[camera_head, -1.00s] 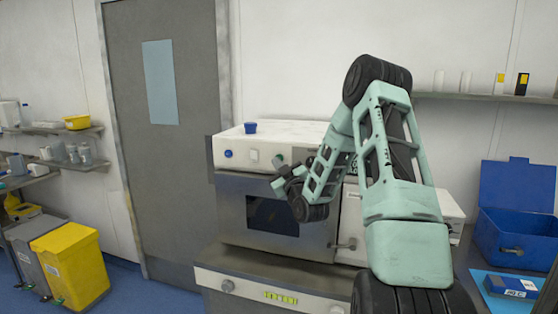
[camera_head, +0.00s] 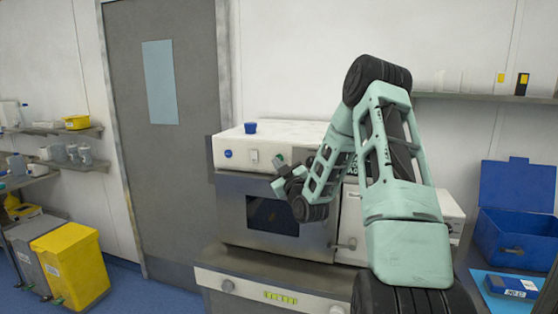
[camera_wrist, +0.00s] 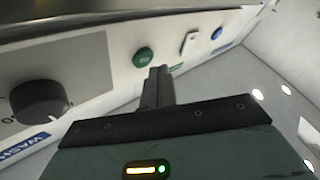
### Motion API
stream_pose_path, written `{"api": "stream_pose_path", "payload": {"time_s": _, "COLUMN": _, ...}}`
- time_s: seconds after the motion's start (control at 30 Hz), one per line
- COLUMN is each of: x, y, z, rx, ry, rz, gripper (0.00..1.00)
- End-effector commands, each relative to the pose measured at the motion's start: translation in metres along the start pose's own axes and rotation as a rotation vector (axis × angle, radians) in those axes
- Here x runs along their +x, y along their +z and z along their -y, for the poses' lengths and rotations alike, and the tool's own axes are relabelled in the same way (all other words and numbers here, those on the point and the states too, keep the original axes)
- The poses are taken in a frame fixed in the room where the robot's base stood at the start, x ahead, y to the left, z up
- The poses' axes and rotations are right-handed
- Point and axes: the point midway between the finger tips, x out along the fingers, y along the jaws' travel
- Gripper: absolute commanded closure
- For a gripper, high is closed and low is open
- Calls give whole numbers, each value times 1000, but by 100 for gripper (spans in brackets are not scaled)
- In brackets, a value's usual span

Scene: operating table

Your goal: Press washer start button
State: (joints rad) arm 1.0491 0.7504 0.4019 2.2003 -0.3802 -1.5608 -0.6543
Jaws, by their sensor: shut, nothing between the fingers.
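The washer (camera_head: 228,205) is a steel-fronted machine with a white control strip along its top, in the middle of the head view. In the wrist view, a round green button (camera_wrist: 143,58) sits on the strip above a small green label. My gripper (camera_wrist: 160,72) is shut and empty, its fingertips just below and right of that button in the picture. I cannot tell whether they touch the panel. In the head view my gripper (camera_head: 280,174) is in front of the strip, close to the green button.
A black knob (camera_wrist: 38,101), a white switch (camera_wrist: 189,43) and a blue button (camera_wrist: 217,33) share the panel. An open blue box (camera_head: 510,235) is at right. Yellow and grey bins (camera_head: 72,265) stand at left.

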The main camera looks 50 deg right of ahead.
Motion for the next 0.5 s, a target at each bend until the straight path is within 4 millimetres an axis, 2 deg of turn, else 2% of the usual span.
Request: {"api": "stream_pose_path", "payload": {"time_s": 0.5, "x": 6, "y": 4, "z": -4, "rx": 0, "ry": 0, "rz": 0, "gripper": 100}}
